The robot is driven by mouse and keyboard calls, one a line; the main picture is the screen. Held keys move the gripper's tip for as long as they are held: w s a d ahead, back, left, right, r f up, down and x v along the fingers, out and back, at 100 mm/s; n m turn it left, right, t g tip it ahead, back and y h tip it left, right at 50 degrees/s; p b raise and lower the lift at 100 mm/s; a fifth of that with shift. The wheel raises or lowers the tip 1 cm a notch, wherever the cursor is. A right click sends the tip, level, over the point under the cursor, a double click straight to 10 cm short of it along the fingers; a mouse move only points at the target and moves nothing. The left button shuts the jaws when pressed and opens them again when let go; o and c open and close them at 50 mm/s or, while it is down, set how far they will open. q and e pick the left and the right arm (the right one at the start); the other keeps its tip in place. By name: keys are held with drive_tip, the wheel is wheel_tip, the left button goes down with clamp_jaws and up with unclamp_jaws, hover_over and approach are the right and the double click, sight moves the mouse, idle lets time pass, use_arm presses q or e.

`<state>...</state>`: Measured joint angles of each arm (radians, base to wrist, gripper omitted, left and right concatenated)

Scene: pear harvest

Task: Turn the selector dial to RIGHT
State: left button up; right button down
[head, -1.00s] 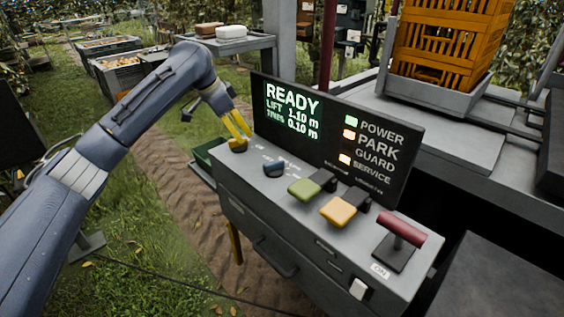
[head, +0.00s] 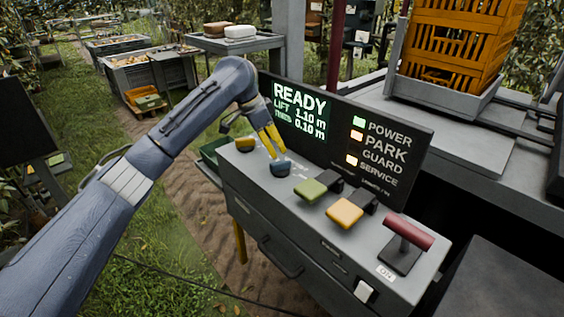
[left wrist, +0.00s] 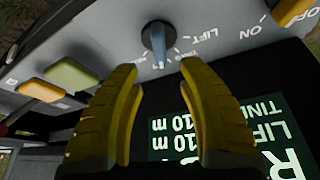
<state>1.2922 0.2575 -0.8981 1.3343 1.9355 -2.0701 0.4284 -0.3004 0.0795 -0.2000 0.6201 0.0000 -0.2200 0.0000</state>
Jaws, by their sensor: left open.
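The blue dial (head: 281,169) sits on the sloped top of the grey control box, between the yellow knob and the green button. It also shows in the left wrist view (left wrist: 157,38), its pointer bar aimed toward my gripper, with LIFT printed beside it and other labels too small to read. My left gripper (head: 276,146) is open, its yellow fingers right above and behind the dial. In the left wrist view the fingertips (left wrist: 160,75) lie either side of the dial's line, and the dial shows beyond them, not between them. My right gripper is out of view.
The yellow knob (head: 244,144) is at the box's left end. The green button (head: 311,189), yellow button (head: 345,212) and red-handled lever (head: 407,235) stand to the right. The upright display panel (head: 345,135), reading READY, rises close behind the dial.

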sight(282, 161)
use_arm(q)
drive_tip(key=x, duration=0.7)
drive_tip(key=shift+f, duration=0.15)
drive_tip(key=shift+o, duration=0.3)
clamp_jaws()
